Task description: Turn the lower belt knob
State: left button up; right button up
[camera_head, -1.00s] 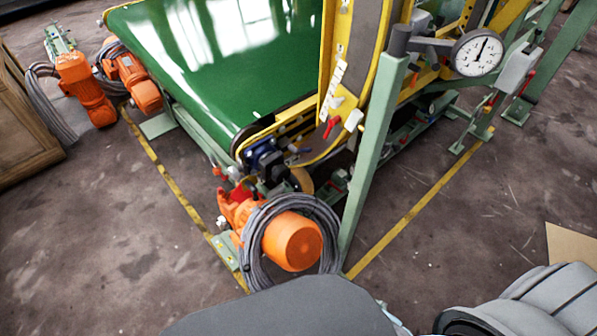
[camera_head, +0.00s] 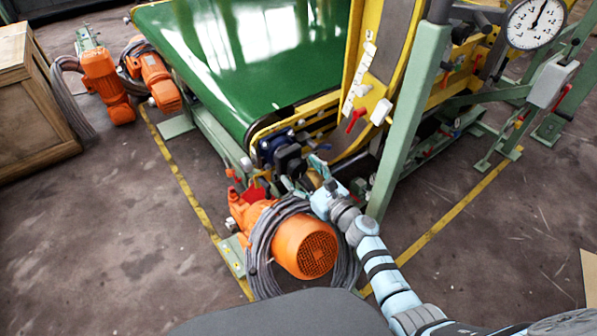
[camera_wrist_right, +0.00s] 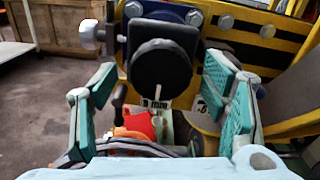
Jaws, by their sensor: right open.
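A black round knob (camera_wrist_right: 160,72) on a dark block faces the right wrist camera; I take it for the lower belt knob. In the head view, the dark block and knob area (camera_head: 290,160) is at the green belt's near corner, partly hidden. My right gripper (camera_head: 307,178) is at this corner, just above the orange motor. In the wrist view its teal-padded fingers (camera_wrist_right: 160,78) are open, one on each side of the knob, with visible gaps; contact is not seen. My left gripper is not in view.
An orange motor (camera_head: 305,248) with coiled grey cable sits just below the gripper. A green post (camera_head: 412,125) stands close on the right. Yellow frame, red levers (camera_head: 356,118) and a dial gauge (camera_head: 537,20) are above. A wooden crate (camera_head: 28,95) stands left.

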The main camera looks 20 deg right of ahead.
jog(key=shift+w+a, duration=0.25)
jog(key=shift+w, duration=0.35)
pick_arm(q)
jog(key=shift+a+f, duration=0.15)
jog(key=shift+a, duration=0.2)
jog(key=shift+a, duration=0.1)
pick_arm(e)
jog(key=shift+c, duration=0.6)
